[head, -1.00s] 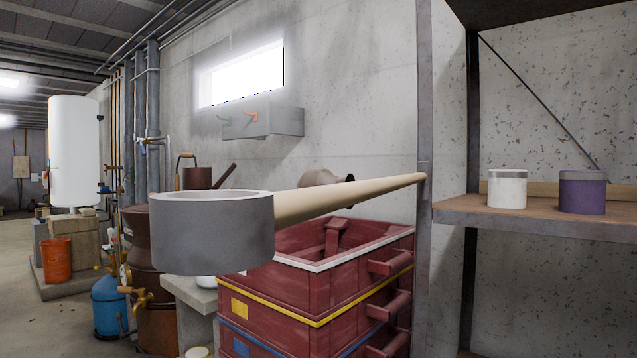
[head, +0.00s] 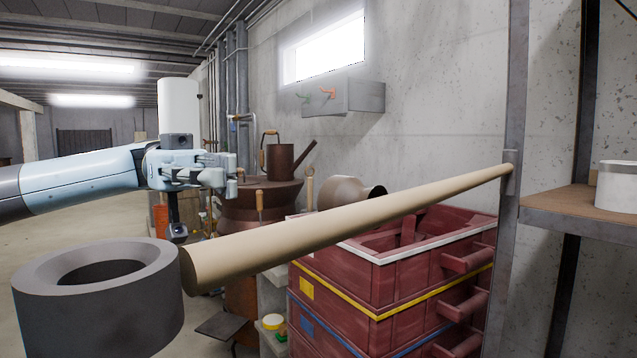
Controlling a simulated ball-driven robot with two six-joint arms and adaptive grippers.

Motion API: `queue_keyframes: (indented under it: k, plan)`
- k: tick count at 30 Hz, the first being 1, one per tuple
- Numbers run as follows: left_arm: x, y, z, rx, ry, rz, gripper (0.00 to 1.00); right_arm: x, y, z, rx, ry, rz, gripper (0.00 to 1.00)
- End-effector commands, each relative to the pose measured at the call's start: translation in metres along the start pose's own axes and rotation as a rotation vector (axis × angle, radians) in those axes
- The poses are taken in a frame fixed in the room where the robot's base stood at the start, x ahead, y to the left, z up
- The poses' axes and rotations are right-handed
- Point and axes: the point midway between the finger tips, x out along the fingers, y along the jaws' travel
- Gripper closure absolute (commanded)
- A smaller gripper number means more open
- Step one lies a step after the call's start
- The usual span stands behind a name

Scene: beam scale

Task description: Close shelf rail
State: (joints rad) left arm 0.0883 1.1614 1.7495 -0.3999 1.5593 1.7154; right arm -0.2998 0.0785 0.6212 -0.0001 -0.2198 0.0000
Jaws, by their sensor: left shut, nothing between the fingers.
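A long beige rod (head: 350,227), which looks like the shelf rail, runs from the shelf's grey metal post (head: 511,190) toward me, down to the left. Its near end stands out away from the shelf. A thick dark grey ring (head: 98,310) sits by that near end; I cannot tell if they are joined. My left gripper (head: 228,180) comes in from the left, shut and empty. In the picture it is above the rod's near end, apart from it. My right gripper is not in view. The shelf board (head: 577,205) is at the right edge, with a white canister (head: 619,187) on it.
Stacked red crates (head: 385,285) stand behind and below the rod. A copper-coloured vessel (head: 255,212) with a brown can (head: 280,161) on it is behind my left gripper. A grey box (head: 345,97) hangs on the wall. Open floor lies at the left.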

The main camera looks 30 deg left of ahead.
Motion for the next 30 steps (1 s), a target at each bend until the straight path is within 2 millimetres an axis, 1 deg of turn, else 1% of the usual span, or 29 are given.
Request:
queue_keyframes:
  k: [3,5,12,18,21,24,30]
  plan:
    - [0.017,0.001,-0.001,0.002,0.006,0.003,1.00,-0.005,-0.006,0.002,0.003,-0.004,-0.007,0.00]
    - [0.028,0.000,-0.002,0.002,0.007,0.002,1.00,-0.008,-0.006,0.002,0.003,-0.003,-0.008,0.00]
    - [0.081,0.000,-0.003,0.005,0.011,0.001,1.00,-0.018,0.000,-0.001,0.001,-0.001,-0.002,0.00]
    - [0.115,0.000,-0.003,0.003,0.011,-0.002,1.00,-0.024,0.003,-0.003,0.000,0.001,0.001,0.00]
    - [0.126,0.000,-0.002,0.002,0.011,-0.001,1.00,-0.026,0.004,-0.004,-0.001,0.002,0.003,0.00]
    - [0.132,-0.001,-0.001,0.001,0.009,-0.002,1.00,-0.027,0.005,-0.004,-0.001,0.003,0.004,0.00]
    - [0.135,-0.001,0.000,0.000,0.006,-0.003,1.00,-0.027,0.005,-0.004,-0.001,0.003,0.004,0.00]
